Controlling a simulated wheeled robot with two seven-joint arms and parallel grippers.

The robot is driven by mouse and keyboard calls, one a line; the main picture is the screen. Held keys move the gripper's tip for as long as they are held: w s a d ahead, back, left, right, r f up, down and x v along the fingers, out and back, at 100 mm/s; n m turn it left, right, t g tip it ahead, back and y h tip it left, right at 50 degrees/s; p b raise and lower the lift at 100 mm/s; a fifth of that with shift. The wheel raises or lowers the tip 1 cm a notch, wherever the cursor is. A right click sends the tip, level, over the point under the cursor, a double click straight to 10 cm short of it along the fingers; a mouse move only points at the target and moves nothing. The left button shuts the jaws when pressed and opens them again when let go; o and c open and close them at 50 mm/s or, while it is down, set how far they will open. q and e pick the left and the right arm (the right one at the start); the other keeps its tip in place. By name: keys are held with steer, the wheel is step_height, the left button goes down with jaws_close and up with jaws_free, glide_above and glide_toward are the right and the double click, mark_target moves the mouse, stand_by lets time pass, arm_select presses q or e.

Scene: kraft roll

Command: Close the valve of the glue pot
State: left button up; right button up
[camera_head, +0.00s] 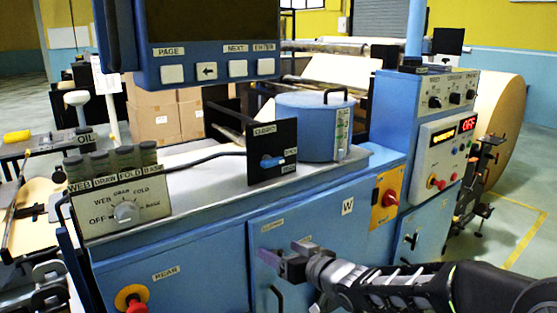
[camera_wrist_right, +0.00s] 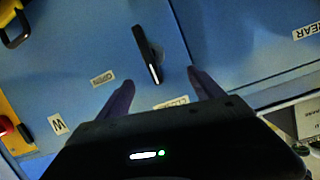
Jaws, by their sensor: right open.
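The blue glue pot (camera_head: 310,128) with a black lid handle stands on the machine top. In front of it a black panel (camera_head: 262,170) carries a blue lever (camera_head: 272,161) with CLOSED above and OPEN at its right; the lever points right. My right gripper (camera_head: 285,252) is open before the blue cabinet front. In the wrist view its purple fingers (camera_wrist_right: 160,80) appear on both sides of a black handle's tip (camera_wrist_right: 146,45), between an OPEN label (camera_wrist_right: 102,78) and a partly hidden CLOSED label (camera_wrist_right: 170,103). Contact cannot be told.
A selector box (camera_head: 125,212) sits at the machine's left top. A red button (camera_head: 135,306) is below it, and a yellow switch plate (camera_head: 385,200) is at the right. A screen (camera_head: 205,40) overhangs at the back. Free floor lies at the far right.

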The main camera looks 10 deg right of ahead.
mark_target(275, 162)
steer(key=s+d+r+n+t+y+p, duration=0.1)
steer(key=d+r+n+t, duration=0.1)
steer(key=r, duration=1.8)
steer(key=shift+d+r+n+t+y, duration=0.2)
steer(key=shift+d+n+t+y, duration=0.1)
steer(key=shift+d+y, duration=0.15)
steer(key=p+x, duration=0.1)
steer(key=x, duration=0.6)
steer(key=shift+w, duration=0.3)
steer(key=shift+c, duration=0.2)
steer(key=c, duration=1.3)
